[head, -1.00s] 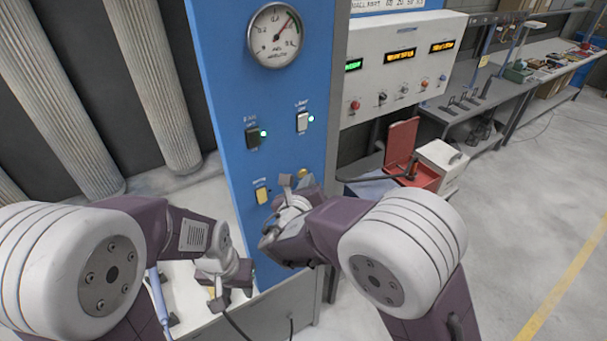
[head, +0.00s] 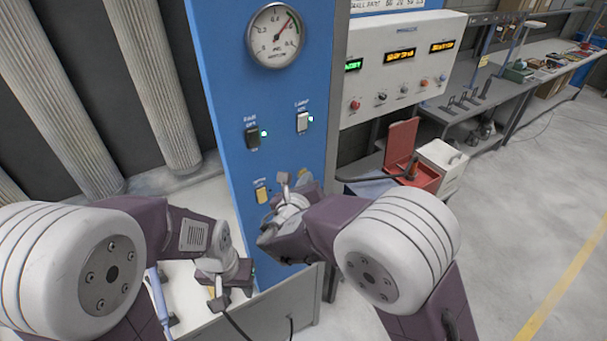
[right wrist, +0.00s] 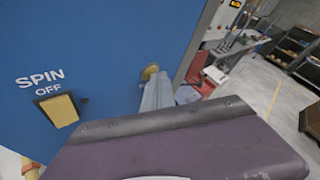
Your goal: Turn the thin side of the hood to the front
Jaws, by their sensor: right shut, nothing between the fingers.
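No hood can be made out in these views. A blue panel (head: 225,75) carries a yellow switch (head: 262,191), which the right wrist view shows labelled "SPIN OFF" (right wrist: 58,109). My right gripper (head: 292,182) is shut and empty, in front of the panel just right of the yellow switch. In the right wrist view its silvery fingers (right wrist: 156,93) point at a brass knob (right wrist: 150,72); I cannot tell whether they touch it. My left gripper (head: 231,292) hangs low over the white surface, left of the panel's foot; its jaw opening is unclear.
A control box (head: 403,75) with lit displays, a red box (head: 420,178) and a bench (head: 490,75) stand right. Open floor lies at right.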

